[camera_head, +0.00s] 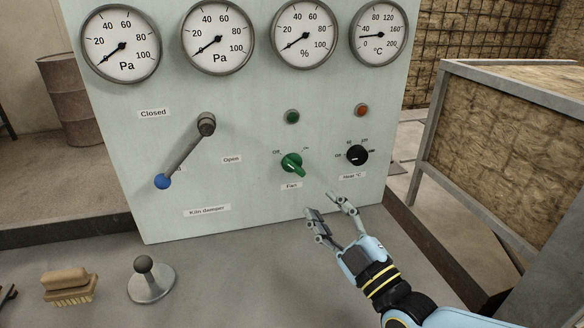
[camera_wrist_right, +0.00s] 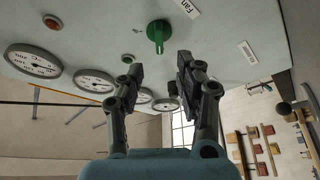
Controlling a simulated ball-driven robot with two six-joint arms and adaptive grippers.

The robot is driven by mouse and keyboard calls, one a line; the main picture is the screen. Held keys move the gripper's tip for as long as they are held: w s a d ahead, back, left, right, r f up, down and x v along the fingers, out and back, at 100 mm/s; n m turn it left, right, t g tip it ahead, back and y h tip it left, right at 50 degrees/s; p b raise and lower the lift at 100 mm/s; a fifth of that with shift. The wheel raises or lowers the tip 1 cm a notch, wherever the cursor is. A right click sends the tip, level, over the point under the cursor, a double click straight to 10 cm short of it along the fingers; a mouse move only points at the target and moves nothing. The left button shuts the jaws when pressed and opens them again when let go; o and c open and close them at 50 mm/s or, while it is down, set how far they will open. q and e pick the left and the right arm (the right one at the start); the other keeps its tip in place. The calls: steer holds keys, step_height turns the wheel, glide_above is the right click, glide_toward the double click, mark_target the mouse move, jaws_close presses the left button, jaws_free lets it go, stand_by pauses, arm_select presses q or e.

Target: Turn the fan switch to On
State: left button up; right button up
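The fan switch (camera_head: 291,163) is a green knob on the pale panel, above the Fan label (camera_head: 291,186). Its raised grip slants from upper left to lower right, with the upper-left end towards the Off mark and the On mark at upper right. My right gripper (camera_head: 322,205) is open and empty, below and to the right of the knob, not touching it. In the right wrist view the green knob (camera_wrist_right: 158,35) shows beyond and between the two spread fingertips (camera_wrist_right: 160,68). My left gripper is not in view.
A black heater knob (camera_head: 357,155) sits right of the fan switch, with green and red lamps above. The damper lever (camera_head: 185,153) with its blue end is at left. A brush (camera_head: 68,285) and a knobbed metal disc (camera_head: 150,281) rest on the grey surface.

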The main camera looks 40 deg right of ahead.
mark_target(297, 171)
steer(key=x, duration=0.5)
steer(key=shift+r+p, duration=0.15)
steer(key=shift+p, duration=0.15)
steer(key=x, duration=0.4)
steer(key=shift+w, duration=0.35)
steer(key=shift+c, duration=1.3)
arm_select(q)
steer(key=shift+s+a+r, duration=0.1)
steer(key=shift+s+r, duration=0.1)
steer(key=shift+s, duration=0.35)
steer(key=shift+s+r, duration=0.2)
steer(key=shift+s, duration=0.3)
arm_select(e)
jaws_close()
